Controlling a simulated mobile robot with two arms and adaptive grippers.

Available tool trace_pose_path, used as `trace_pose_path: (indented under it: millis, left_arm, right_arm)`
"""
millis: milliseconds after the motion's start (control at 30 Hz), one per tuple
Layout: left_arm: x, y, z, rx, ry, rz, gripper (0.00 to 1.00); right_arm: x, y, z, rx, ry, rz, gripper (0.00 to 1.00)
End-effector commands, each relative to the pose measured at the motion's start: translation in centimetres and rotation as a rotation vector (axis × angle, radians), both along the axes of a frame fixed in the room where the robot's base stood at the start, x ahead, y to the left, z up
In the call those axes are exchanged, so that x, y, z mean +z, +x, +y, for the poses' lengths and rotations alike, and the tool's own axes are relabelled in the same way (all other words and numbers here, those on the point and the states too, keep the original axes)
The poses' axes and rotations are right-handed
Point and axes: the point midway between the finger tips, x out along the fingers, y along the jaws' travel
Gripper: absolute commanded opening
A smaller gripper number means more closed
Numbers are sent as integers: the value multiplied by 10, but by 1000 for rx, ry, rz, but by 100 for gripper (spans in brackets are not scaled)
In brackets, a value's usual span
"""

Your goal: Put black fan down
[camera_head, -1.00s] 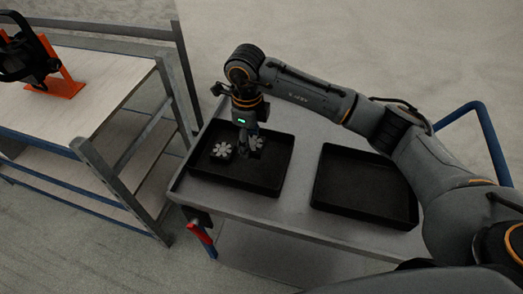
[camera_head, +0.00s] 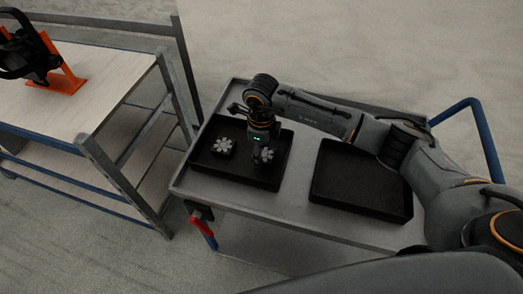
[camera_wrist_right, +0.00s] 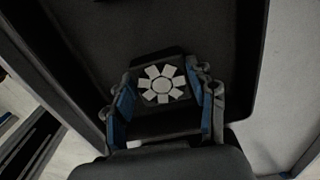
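A black fan (camera_head: 266,156) with a pale rotor is at the right side of the left black tray (camera_head: 240,181), under my right gripper (camera_head: 261,166). In the right wrist view the fan (camera_wrist_right: 162,85) sits between the two blue-padded fingers of the right gripper (camera_wrist_right: 160,97), which flank its housing closely. The fan is at or just above the tray floor; I cannot tell whether it touches. A second black fan (camera_head: 223,146) lies in the same tray, to the left. My left gripper is not in view.
An empty black tray (camera_head: 360,186) lies to the right on the grey cart (camera_head: 298,209). To the left stands a wood-topped table (camera_head: 105,80) with a black device on an orange bracket (camera_head: 66,82). The cart has a blue handle (camera_head: 483,130).

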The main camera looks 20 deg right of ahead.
Motion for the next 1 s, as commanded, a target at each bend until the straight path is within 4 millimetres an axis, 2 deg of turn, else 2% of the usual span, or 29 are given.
trace_pose_path:
  millis: [33, 100, 533, 667, 1000]
  left_arm:
    - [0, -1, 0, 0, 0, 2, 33]
    - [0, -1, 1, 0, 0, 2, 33]
    - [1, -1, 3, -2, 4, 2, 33]
    - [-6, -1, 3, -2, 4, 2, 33]
    - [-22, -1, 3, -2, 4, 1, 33]
  right_arm:
    - [0, 0, 0, 0, 0, 0, 66]
    - [0, 0, 0, 0, 0, 0, 78]
    - [6, 1, 0, 0, 1, -2, 78]
    - [26, 2, 0, 2, 1, -6, 78]
    - [97, 1, 0, 1, 1, -4, 78]
